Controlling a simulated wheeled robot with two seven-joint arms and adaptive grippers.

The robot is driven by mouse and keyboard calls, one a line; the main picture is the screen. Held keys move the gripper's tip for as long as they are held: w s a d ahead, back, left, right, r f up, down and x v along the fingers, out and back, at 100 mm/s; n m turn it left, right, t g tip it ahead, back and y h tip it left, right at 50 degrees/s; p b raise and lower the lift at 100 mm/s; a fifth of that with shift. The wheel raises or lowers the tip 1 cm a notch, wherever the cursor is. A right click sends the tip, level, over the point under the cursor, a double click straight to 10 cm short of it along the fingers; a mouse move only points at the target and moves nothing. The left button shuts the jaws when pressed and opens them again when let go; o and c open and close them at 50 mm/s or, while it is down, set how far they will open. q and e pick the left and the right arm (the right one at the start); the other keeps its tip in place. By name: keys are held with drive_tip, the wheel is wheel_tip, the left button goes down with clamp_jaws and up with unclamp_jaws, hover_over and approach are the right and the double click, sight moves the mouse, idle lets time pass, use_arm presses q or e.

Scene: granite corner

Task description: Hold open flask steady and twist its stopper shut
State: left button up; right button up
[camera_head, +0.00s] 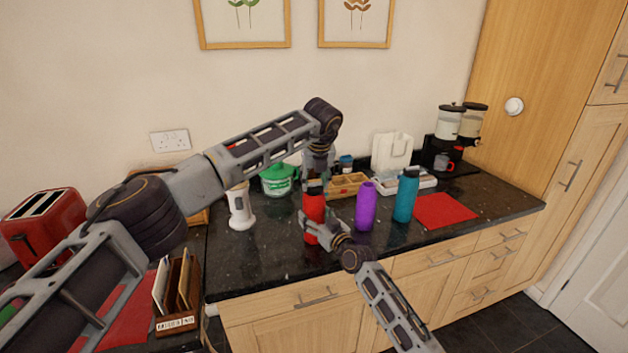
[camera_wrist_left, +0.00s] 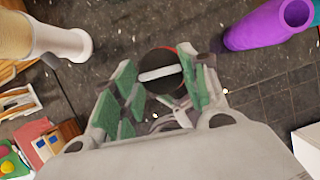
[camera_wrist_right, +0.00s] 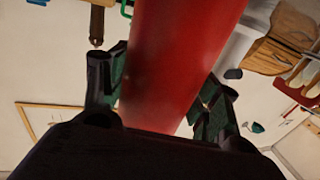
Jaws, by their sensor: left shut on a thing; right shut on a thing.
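The red flask (camera_head: 313,210) stands upright on the dark granite counter. My right gripper (camera_head: 322,236) is shut around its body low down; the red body (camera_wrist_right: 185,50) lies between the fingers in the right wrist view. My left gripper (camera_head: 316,180) comes from above and is shut on the dark round stopper (camera_wrist_left: 160,73), which has a pale bar across its top. The stopper is at the flask's mouth; I cannot tell how far it is seated. Fingers partly hide the flask's neck.
A purple flask (camera_head: 366,207) and a teal flask (camera_head: 406,196) stand close at the right. A white-based dispenser (camera_head: 241,209) and a green-lidded tub (camera_head: 278,178) stand at the left. A wooden tray (camera_head: 347,186) is behind. The front counter strip is mostly clear.

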use_arm(q)
drive_tip(key=shift+w+n+y, duration=0.1)
drive_tip(key=shift+n+y, duration=0.4)
drive_tip(key=shift+n, duration=0.7)
use_arm(e)
drive_tip(key=shift+f, duration=0.1)
use_arm(q)
drive_tip(key=o, duration=1)
drive_tip(key=shift+o, duration=0.2)
drive_tip(key=shift+d, duration=0.1)
drive_tip(key=v, duration=1.2)
drive_tip(key=shift+w, duration=0.1)
use_arm(e)
drive_tip(key=o, duration=1.4)
